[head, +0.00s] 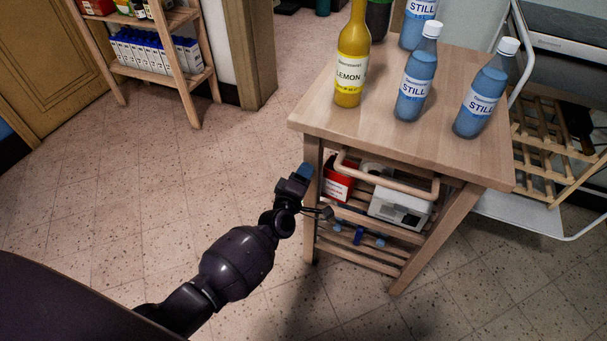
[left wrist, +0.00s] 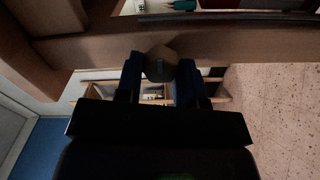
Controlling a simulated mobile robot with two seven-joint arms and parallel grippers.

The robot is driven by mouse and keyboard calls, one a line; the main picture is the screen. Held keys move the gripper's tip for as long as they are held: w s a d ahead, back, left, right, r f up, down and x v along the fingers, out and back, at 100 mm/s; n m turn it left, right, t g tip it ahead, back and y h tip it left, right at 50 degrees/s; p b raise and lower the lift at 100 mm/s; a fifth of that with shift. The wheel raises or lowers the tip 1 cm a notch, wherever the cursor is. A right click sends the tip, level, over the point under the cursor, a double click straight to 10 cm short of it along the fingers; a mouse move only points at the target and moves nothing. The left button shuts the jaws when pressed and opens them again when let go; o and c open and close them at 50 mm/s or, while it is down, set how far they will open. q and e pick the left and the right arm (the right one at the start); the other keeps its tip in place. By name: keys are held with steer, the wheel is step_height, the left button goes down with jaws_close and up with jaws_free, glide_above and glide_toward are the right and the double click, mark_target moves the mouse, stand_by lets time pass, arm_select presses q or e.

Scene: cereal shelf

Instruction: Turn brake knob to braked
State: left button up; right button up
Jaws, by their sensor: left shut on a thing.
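The brake knob (left wrist: 160,67) is a dark rounded piece in the left wrist view. It lies between the two blue fingertips of my left gripper (left wrist: 160,72), which is shut on it. In the head view my left gripper (head: 307,190) is beside the near left leg of the wooden trolley (head: 311,222), below its top. The knob's turn position cannot be read, and the picture around it is dark. My right gripper is in neither view.
A yellow lemon bottle (head: 352,60) and several blue water bottles (head: 417,80) stand on the trolley top. A red box (head: 338,185) and a white carton (head: 398,207) sit below. A wooden shelf (head: 195,100) stands back left. The floor between is clear.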

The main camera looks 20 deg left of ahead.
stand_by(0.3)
arm_select(q)
steer(key=o, duration=0.9)
steer(key=shift+s+a+p, duration=0.15)
steer(key=shift+s+p, duration=0.6)
steer(key=shift+s, duration=4.7)
